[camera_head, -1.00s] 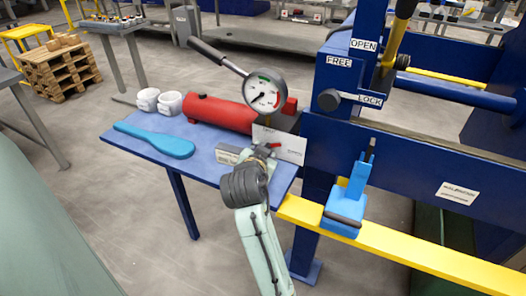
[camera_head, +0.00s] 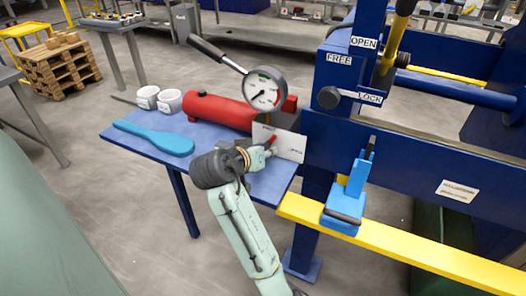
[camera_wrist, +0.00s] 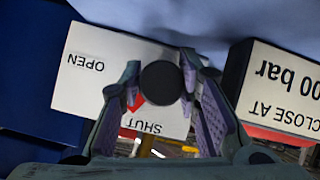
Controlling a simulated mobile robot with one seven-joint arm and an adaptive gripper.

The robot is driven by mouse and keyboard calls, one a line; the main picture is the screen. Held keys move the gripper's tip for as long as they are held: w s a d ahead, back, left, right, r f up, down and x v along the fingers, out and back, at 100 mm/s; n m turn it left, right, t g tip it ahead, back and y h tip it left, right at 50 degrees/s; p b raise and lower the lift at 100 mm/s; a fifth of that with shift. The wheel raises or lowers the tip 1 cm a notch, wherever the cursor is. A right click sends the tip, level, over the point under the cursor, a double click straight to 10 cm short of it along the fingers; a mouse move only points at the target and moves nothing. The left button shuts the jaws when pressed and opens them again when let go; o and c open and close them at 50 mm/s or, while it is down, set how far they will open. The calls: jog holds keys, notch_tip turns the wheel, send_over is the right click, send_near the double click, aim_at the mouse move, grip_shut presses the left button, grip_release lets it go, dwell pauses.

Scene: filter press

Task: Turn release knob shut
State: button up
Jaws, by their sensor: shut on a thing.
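The release knob (camera_wrist: 161,83) is a dark round cap in front of a white plate marked OPEN and SHUT (camera_wrist: 95,75). My gripper (camera_wrist: 162,88) has one finger on each side of the knob and is shut on it. A red pointer (camera_wrist: 137,103) shows below and left of the cap, near the word SHUT; a finger partly hides it, so its exact direction is unclear. In the head view my gripper (camera_head: 268,150) is at the plate (camera_head: 290,144), beneath the pressure gauge (camera_head: 263,92), and largely hides the knob.
The pump's red cylinder (camera_head: 220,112) and long handle (camera_head: 208,50) are behind my gripper. A blue paddle-shaped thing (camera_head: 155,138) and two white cups (camera_head: 168,102) are on the blue table (camera_head: 125,140). The press frame (camera_head: 400,150) stands close on the right. A CLOSE AT sign (camera_wrist: 280,95) is beside the knob.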

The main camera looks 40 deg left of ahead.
jog(key=shift+r, duration=0.1)
jog(key=o, duration=0.9)
